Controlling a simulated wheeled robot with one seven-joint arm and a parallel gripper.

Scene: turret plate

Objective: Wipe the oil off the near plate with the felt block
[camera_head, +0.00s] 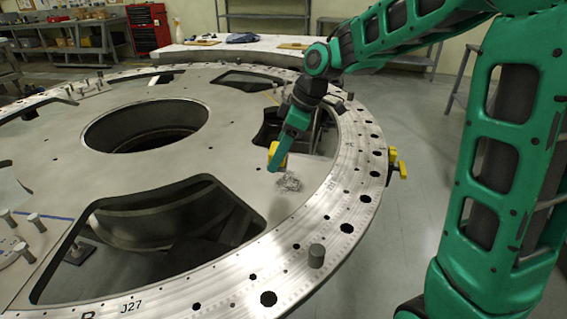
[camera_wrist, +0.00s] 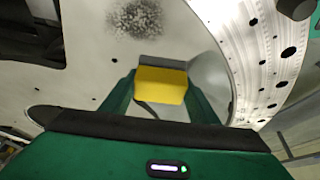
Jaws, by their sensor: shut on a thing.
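The large round metal plate (camera_head: 235,165) has big openings and a rim with holes. A dark, speckled oil patch (camera_head: 288,183) lies on its right part, between two openings, and also shows at the top of the wrist view (camera_wrist: 135,18). My gripper (camera_head: 277,156) is shut on the felt block (camera_wrist: 161,84), a yellow block with a grey face. The block (camera_head: 281,150) is partly hidden by a green finger in the head view. It is just beyond the oil patch in that view and apart from it. I cannot tell whether it touches the plate.
An opening (camera_head: 210,215) lies left of the patch, and another lies behind my gripper. A peg (camera_head: 316,256) stands on the near rim. A yellow clamp (camera_head: 398,168) is on the right edge. A white table (camera_head: 225,50) with small items stands behind.

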